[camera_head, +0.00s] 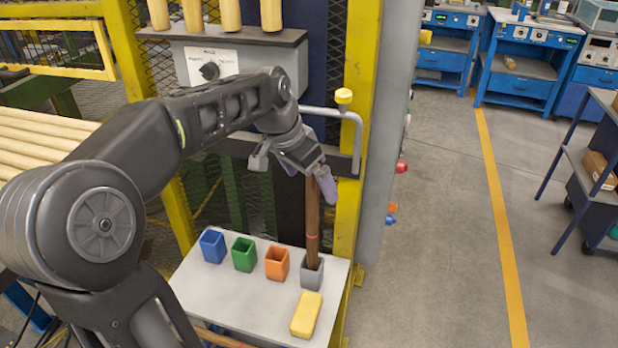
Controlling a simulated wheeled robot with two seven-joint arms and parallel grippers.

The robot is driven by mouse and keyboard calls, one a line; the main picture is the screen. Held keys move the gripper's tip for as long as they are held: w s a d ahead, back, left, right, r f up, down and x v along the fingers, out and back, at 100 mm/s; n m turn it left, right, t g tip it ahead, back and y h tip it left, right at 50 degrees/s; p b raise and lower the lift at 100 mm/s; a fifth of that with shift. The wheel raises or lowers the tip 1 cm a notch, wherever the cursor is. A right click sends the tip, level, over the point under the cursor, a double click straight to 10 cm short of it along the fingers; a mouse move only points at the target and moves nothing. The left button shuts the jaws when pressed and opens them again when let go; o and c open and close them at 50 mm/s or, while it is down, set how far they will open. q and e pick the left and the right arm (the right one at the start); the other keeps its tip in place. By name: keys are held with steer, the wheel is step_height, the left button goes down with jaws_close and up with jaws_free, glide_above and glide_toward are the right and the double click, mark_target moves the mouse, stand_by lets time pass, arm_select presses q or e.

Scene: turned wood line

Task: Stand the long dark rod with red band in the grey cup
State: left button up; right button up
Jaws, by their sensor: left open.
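The long dark rod (312,212) is brown with a reddish band low on its length. It stands about upright with its lower end in the grey cup (312,275), at the right end of the row of cups on the white table. The cup's wall hides the rod's foot. My left gripper (304,172) is open at the rod's top, with a purple-tipped finger just beside it. I cannot tell whether a finger touches the rod. My right gripper is not in view.
Blue (213,246), green (244,254) and orange (277,264) cups stand left of the grey one. A yellow block (306,314) lies in front of it on the white table (240,304). A yellow post (355,130) and a bent grey handle (356,125) are close behind.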

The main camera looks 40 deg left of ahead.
arm_select(q)
steer(key=v, duration=0.7)
steer(key=shift+r, duration=0.4)
steer(key=shift+s+r, duration=0.15)
steer(key=p+v, duration=0.5)
steer(key=v, duration=0.3)
steer(key=shift+r, duration=0.35)
stand_by(0.4)
steer(key=shift+a, duration=0.15)
stand_by(1.0)
